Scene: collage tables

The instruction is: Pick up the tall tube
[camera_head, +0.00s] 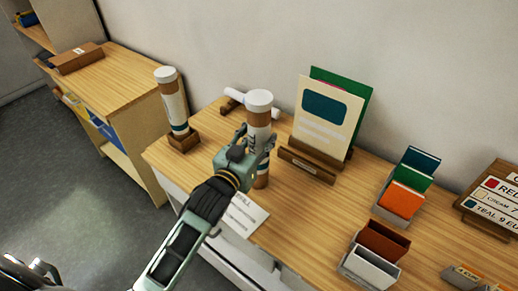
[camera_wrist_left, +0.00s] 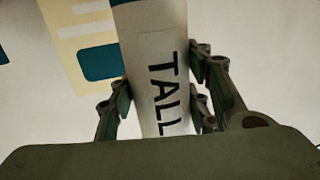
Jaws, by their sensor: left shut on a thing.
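The tall tube (camera_head: 258,112) is upright, brown with a white cap and a pale label band. In the left wrist view the tube (camera_wrist_left: 148,50) fills the middle and its label reads "TALL". My left gripper (camera_head: 257,142) is shut around its middle; its fingers press both sides of the tube in the wrist view (camera_wrist_left: 160,90). The tube's lower end shows below the gripper near the tabletop; I cannot tell whether it touches. My right gripper is not in view.
A similar tube (camera_head: 172,103) stands in a wooden holder to the left. A white roll (camera_head: 238,96) lies behind. A card stand (camera_head: 308,166) is close on the right. Card boxes (camera_head: 401,198) stand further right. A printed sheet (camera_head: 246,214) is at the front of the table.

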